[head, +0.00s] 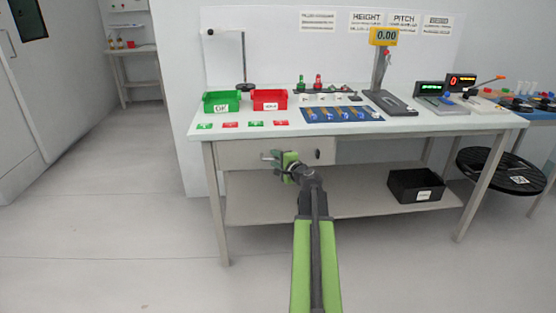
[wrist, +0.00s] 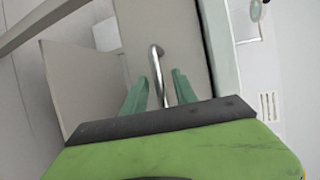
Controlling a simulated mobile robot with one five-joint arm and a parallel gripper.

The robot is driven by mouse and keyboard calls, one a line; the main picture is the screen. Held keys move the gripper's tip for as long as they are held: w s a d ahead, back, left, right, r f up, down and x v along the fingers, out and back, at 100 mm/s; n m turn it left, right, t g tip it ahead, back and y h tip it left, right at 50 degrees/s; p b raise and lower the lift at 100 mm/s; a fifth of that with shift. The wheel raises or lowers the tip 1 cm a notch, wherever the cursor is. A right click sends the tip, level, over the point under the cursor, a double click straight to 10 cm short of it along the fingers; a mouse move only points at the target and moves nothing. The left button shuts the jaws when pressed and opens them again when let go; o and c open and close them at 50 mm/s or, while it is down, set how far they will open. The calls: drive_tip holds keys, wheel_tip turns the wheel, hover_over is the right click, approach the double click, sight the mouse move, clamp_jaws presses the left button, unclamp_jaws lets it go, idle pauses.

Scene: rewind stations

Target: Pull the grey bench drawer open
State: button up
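The grey bench drawer (head: 240,155) sits under the left part of the bench top, and its front looks flush with the bench. Its handle is a shiny metal bar (wrist: 155,68) in the wrist view; in the head view my gripper hides it. My gripper (head: 272,158) is at the drawer front. In the wrist view its two green fingers (wrist: 159,92) are apart, one on each side of the handle bar, with gaps visible between bar and fingers. I cannot tell how deep the bar lies between them.
The bench top (head: 410,123) overhangs the drawer, with red and green bins, a blue mat and gauges on it. A black crate (head: 405,190) stands on the lower shelf (head: 260,205). The floor at left is clear.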

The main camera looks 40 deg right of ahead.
drive_tip(key=shift+s+d, duration=0.2)
drive_tip(key=shift+d, duration=0.1)
clamp_jaws()
drive_tip(key=shift+s+d, duration=0.15)
drive_tip(key=shift+d, duration=0.05)
idle(0.8)
